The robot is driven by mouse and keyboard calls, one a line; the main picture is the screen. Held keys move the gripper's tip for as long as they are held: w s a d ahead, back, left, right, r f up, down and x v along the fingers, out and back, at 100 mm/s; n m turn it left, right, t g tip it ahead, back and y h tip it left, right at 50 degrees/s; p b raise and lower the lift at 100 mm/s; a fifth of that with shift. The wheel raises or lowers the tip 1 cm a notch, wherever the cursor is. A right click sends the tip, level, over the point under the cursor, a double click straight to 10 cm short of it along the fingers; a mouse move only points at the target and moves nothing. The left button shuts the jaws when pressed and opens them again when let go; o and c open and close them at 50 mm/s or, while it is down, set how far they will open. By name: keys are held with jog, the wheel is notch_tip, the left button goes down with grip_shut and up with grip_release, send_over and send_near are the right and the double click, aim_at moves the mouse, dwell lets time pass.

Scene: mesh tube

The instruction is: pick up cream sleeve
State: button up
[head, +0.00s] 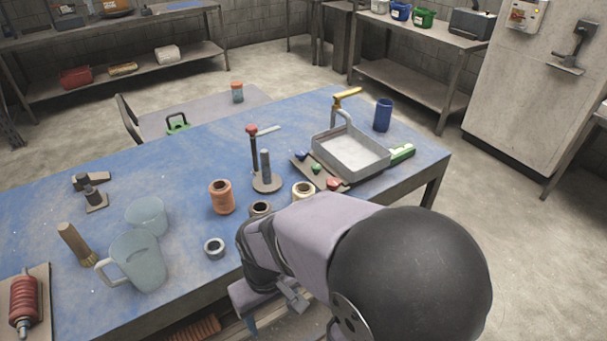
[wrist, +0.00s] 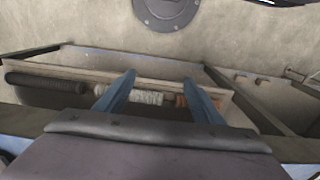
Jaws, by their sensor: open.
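A cream sleeve (wrist: 145,97) with a mesh-like surface lies in a shallow open tray or drawer in the wrist view. It lies between a dark sleeve (wrist: 45,83) on the left and an orange sleeve (wrist: 181,101) on the right, roughly in line. My gripper (wrist: 160,77) is open, its two blue fingers apart. The left finger overlaps the left part of the cream sleeve in the picture, and most of the sleeve shows between the fingers. I cannot tell how far above it the fingers are. In the head view my arm hides the cream sleeve.
The drawer's pale edge (wrist: 175,79) runs just behind the sleeves. The blue table (head: 110,190) holds a jug (head: 138,262), an orange spool (head: 221,197), a cream spool (head: 303,191), a grey ring (head: 214,248) and a grey tray (head: 372,171). An orange mesh roll (head: 195,331) shows below the table edge.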

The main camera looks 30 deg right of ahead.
notch_tip(320, 180, up, 21)
jog(key=p, duration=1.9)
jog(key=w+a+f+m+t+h+b, duration=0.1)
jog(key=w+f+m+t, duration=0.25)
jog(key=w, duration=0.75)
jog(key=w+f+m+t+b, duration=0.1)
jog(key=w+f+m+t, duration=0.2)
jog(key=w, duration=0.7)
jog(key=m+h+b, duration=0.4)
jog(key=m+h, duration=0.2)
jog(key=h, duration=0.4)
send_near(304, 191)
jog(key=shift+w+a+f, duration=0.1)
jog(key=shift+w+f, duration=0.25)
jog(key=shift+w, duration=0.1)
jog(key=shift+s+d+r+h, duration=0.15)
jog(key=shift+s+d+h, duration=0.25)
jog(key=shift+h, duration=0.1)
jog(key=shift+x, duration=1.1)
jog(key=shift+w+d+p, duration=0.1)
jog(key=shift+d+p, duration=0.1)
jog(key=shift+p, duration=0.35)
jog(key=p+x, duration=0.2)
jog(key=x, duration=0.1)
jog(key=shift+w+d, duration=0.1)
jog(key=shift+d, duration=0.35)
jog(key=shift+w+d+f, duration=0.2)
jog(key=shift+d+f, duration=0.05)
jog(key=shift+d, duration=0.05)
